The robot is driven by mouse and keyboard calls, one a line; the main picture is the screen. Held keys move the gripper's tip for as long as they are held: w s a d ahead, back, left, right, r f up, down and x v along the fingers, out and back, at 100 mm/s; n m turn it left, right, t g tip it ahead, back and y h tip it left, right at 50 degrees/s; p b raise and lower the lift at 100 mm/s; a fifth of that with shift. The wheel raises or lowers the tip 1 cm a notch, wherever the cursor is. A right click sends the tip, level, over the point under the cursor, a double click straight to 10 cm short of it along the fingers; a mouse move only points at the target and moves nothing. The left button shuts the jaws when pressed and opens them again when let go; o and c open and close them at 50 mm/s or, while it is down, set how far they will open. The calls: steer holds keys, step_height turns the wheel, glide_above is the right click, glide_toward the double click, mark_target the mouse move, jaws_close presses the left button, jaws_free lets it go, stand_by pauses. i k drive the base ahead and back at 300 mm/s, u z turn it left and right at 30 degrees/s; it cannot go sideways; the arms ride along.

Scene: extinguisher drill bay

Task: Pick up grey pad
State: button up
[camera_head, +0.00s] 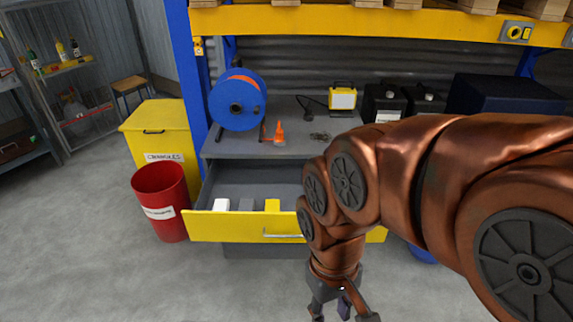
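A small grey pad (246,205) lies in the open yellow-fronted drawer (240,228), near its front. It sits between a white block (221,204) on its left and a yellow block (272,205) on its right, with small gaps. My gripper (342,309) hangs at the bottom of the view, right of and nearer than the pad, outside the drawer front. Its fingers are spread apart and their lower ends run to the picture's edge. A small dark purplish part shows between them; I cannot tell what it is. My arm hides the right part of the drawer.
A red bin (163,202) and a yellow cabinet (160,132) stand left. The floor in front is clear.

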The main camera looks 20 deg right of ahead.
mark_target(245, 205)
steer(key=u, duration=0.35)
steer(key=i, duration=0.9)
steer(key=u, duration=0.65)
